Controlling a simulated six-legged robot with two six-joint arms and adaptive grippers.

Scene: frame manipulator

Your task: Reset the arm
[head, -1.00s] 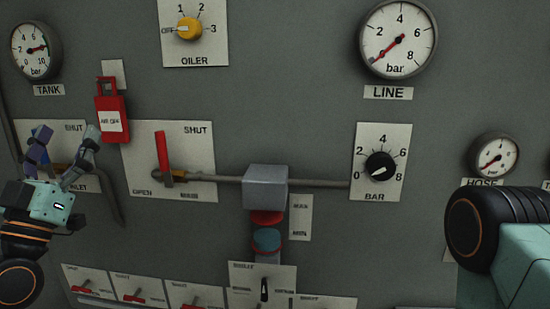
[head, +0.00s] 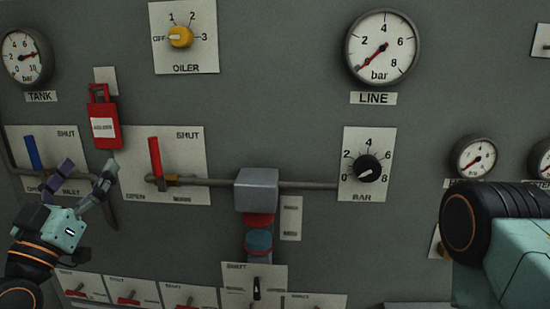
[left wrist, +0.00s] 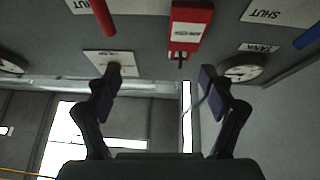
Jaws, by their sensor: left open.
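My left gripper (head: 85,182) is open and empty at the lower left of the head view, in front of the panel just below the blue lever (head: 32,152). The blue lever stands upright on its plate, and a finger covers part of the plate. In the left wrist view my two fingers (left wrist: 158,84) are spread apart with nothing between them. My right arm shows at the right edge of the head view, but its gripper is out of view.
A red lockout tag (head: 104,128) hangs just above my left fingers. A red lever (head: 155,155) stands upright to its right, on a pipe leading to a grey block (head: 256,190). The LINE gauge (head: 382,48) and yellow OILER knob (head: 180,37) are higher up. Small red switches (head: 128,298) line the bottom.

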